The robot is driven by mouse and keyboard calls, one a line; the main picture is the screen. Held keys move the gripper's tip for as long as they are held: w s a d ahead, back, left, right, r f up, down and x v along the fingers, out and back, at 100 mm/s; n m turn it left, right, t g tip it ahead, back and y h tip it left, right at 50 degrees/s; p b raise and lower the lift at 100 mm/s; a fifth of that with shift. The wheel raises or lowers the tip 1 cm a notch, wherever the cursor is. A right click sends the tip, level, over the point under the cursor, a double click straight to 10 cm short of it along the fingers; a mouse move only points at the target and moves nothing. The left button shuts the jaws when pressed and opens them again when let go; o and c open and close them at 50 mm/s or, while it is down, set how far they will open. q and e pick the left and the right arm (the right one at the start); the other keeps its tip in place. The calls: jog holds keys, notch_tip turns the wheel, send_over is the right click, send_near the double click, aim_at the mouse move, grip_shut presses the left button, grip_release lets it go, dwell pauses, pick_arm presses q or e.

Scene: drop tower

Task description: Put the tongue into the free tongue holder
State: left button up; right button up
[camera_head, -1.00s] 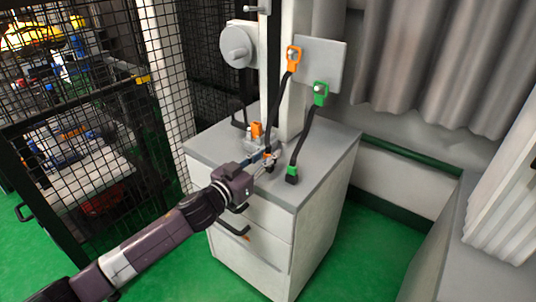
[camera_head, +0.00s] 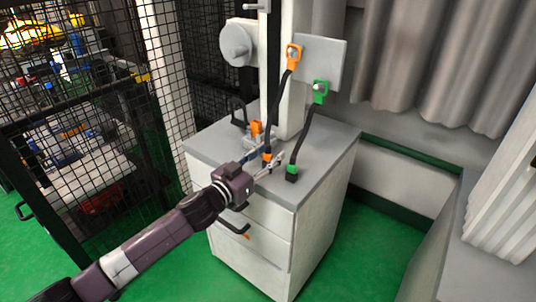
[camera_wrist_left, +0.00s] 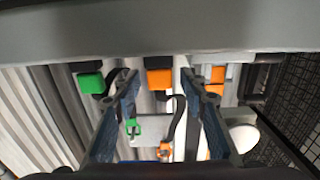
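An orange looped tongue (camera_head: 293,57) and a green looped tongue (camera_head: 320,91) hang on the grey plate (camera_head: 333,66) beside the post, each with a black strap running down. The straps end at an orange block (camera_head: 267,158) and a green block (camera_head: 291,170) on the cabinet top. Another orange piece (camera_head: 256,127) sits in a grey fixture farther back. My left gripper (camera_head: 267,166) is open, low over the cabinet top. In the left wrist view its fingers (camera_wrist_left: 160,88) are spread either side of the orange block (camera_wrist_left: 160,79), apparently empty. My right gripper is not in view.
The white drawer cabinet (camera_head: 322,218) carries the post (camera_head: 294,105) and a round grey disc (camera_head: 238,45). A black mesh fence (camera_head: 90,130) stands on the left. Green floor (camera_head: 372,240) is open at the right, with a grey curtain behind.

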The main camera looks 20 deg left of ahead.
pick_arm(q)
jog(key=shift+s+a+f, duration=0.1)
jog(key=shift+s+a, duration=0.15)
jog(key=shift+s, duration=0.35)
jog(key=v, duration=1)
jog(key=shift+s, duration=0.35)
jog(key=shift+a, duration=0.1)
